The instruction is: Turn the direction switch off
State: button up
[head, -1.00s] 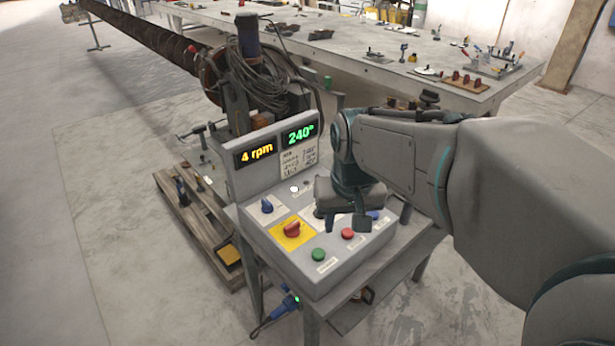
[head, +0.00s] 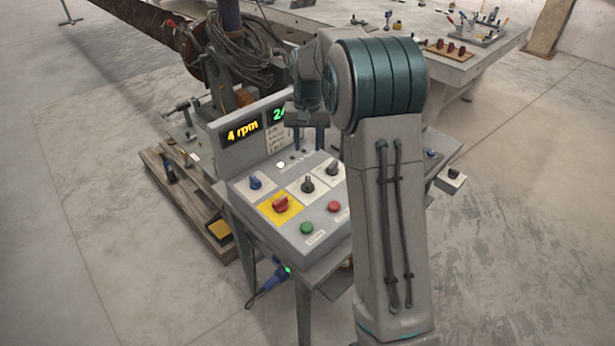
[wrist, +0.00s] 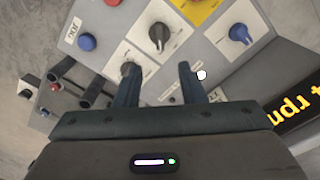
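A grey control panel (head: 262,222) carries two black rotary switches on white plates: a middle one (head: 307,184) and a right one (head: 333,168). I cannot read which is the direction switch. In the wrist view the middle black switch (wrist: 159,36) is unobstructed ahead of the fingers, and the right one (wrist: 127,69) is partly behind the left finger. My gripper (head: 308,142) points down above the back of the panel's sloped top; it also shows in the wrist view (wrist: 158,76). Its fingers are apart with nothing between them.
A blue knob (head: 255,182), a red knob (head: 281,204) on a yellow plate, a green button (head: 307,228) and a red button (head: 334,207) are close by. The upright display (head: 243,133) reads 4 rpm. My arm hides the panel's right part.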

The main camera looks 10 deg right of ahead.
aim_at(307, 181)
notch_tip(307, 181, down, 13)
jog(key=shift+f+p, duration=0.2)
jog(key=shift+p, duration=0.95)
grip_shut()
